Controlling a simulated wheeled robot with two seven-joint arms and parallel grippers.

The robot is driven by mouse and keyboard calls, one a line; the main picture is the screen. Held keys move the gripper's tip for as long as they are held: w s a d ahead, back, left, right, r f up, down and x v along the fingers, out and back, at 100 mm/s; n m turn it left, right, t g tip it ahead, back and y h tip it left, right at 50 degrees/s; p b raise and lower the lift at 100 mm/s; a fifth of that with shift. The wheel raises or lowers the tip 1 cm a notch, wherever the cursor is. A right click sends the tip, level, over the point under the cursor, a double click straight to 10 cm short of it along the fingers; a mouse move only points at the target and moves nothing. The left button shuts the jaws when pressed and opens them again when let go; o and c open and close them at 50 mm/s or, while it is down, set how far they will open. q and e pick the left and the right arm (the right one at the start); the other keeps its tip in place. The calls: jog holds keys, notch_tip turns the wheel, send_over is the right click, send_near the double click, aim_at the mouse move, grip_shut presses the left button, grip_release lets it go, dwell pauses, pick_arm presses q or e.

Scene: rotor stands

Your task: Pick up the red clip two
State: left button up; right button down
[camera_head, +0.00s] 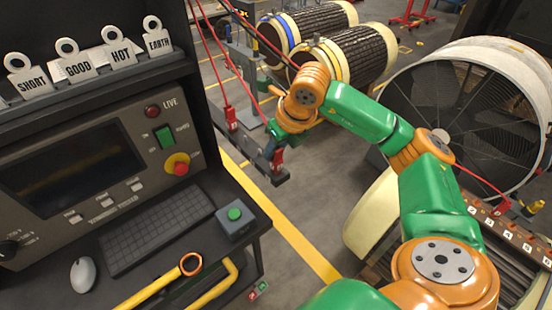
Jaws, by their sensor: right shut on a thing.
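My right gripper (273,145) is at the metal stand (255,164) in the middle of the view, shut on a red clip (278,160) with a small white label. The clip is at the end of the stand's dark bar; I cannot tell whether it still touches the bar. A second red clip (231,118) on a red cable is on the stand to the left. A third red clip (500,208) is at the terminal strip on the right. My own wrist partly hides the stand. My left gripper is not in view.
Wound rotors (345,55) lie behind the stand. A large drum-shaped machine (470,110) stands right. Grey floor with yellow lines lies between.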

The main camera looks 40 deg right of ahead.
jog(key=shift+w, duration=0.2)
jog(key=shift+r, duration=0.3)
jog(key=s+a+r, duration=0.2)
jog(key=s+r, duration=1)
jog(key=s, duration=0.2)
jog(key=shift+a+r, duration=0.15)
jog(key=shift+a, duration=0.1)
